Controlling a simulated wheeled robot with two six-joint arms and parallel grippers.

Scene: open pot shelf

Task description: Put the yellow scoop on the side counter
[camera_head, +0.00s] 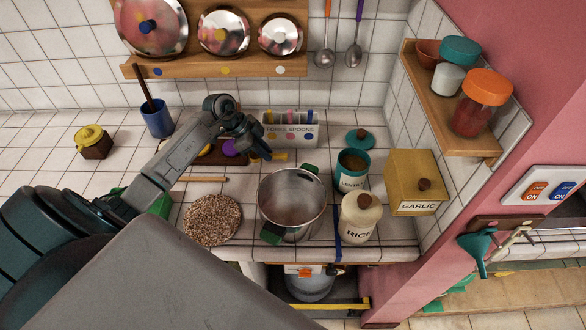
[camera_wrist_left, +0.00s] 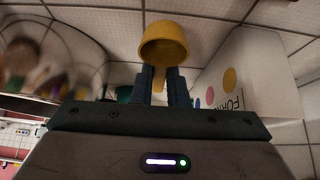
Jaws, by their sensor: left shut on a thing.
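The yellow scoop (camera_wrist_left: 165,42) is between the fingers of my left gripper (camera_wrist_left: 161,76) in the left wrist view, its round cup facing the camera. My left gripper (camera_head: 256,147) is shut on it. In the head view a small yellow part of the scoop (camera_head: 278,156) shows past the fingertips, in front of the white forks and spoons box (camera_head: 291,130). A tiled side counter (camera_head: 548,249) is at the right, beyond the pink wall. My right gripper is not in view.
A steel pot (camera_head: 292,200), a lentils tin (camera_head: 352,170), a rice jar (camera_head: 359,218) and a garlic box (camera_head: 415,182) crowd the main counter. A teal funnel (camera_head: 478,245) hangs on the pink wall edge. A wall shelf (camera_head: 450,110) with jars juts out above.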

